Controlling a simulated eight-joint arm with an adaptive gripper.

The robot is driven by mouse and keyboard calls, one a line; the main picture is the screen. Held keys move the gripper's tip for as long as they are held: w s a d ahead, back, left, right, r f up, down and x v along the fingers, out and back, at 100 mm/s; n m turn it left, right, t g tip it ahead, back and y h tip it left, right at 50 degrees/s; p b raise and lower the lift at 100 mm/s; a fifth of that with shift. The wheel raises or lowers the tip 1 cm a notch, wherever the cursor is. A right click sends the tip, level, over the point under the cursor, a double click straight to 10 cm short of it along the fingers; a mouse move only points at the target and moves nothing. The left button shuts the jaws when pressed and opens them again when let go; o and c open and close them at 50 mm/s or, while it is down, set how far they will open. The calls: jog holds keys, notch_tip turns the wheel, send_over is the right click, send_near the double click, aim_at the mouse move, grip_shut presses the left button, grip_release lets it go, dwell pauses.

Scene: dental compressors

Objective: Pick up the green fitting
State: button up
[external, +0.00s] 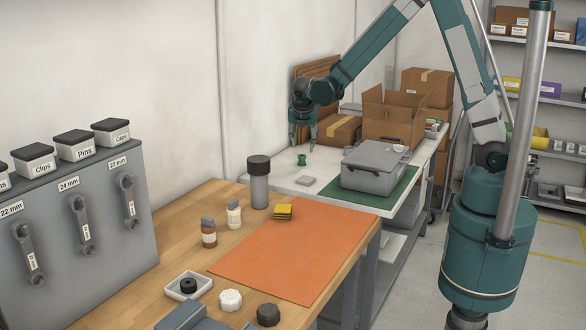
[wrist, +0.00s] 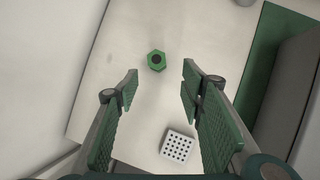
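The green fitting (external: 301,160) stands on the white table, near its far left part. In the wrist view the green fitting (wrist: 156,60) is a hexagonal piece with a dark round hole, on the bare white surface. My gripper (external: 302,146) is above the white table, close to the fitting in the external view. In the wrist view my gripper (wrist: 160,76) has its two fingers wide apart with nothing between them. The fitting appears in the gap between the fingers, toward the tips, below them. It is not touched, as far as I can see.
A white perforated block (wrist: 177,146) lies on the table nearby. A grey case (external: 372,172) stands on a green mat (external: 398,196) to the right. Cardboard boxes (external: 385,127) stand behind. A dark-capped grey cylinder (external: 259,185) stands at the wooden bench's edge. A wall borders the left.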

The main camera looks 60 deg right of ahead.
aim_at(302, 155)
jog(key=shift+w+d+f+n, duration=0.25)
jog(key=shift+w+f+n, duration=0.1)
jog(key=shift+f, duration=0.15)
jog(key=shift+w+d+f+n, duration=0.2)
jog(key=shift+w+f+n, duration=0.1)
jog(key=shift+f, duration=0.2)
jog(key=shift+d+f, duration=0.1)
jog(key=shift+x, duration=1.2)
jog(key=shift+d, duration=0.1)
jog(key=shift+b+x, duration=0.6)
jog(key=shift+x, duration=1.9)
jog(key=shift+d, duration=0.2)
jog(key=c, duration=1)
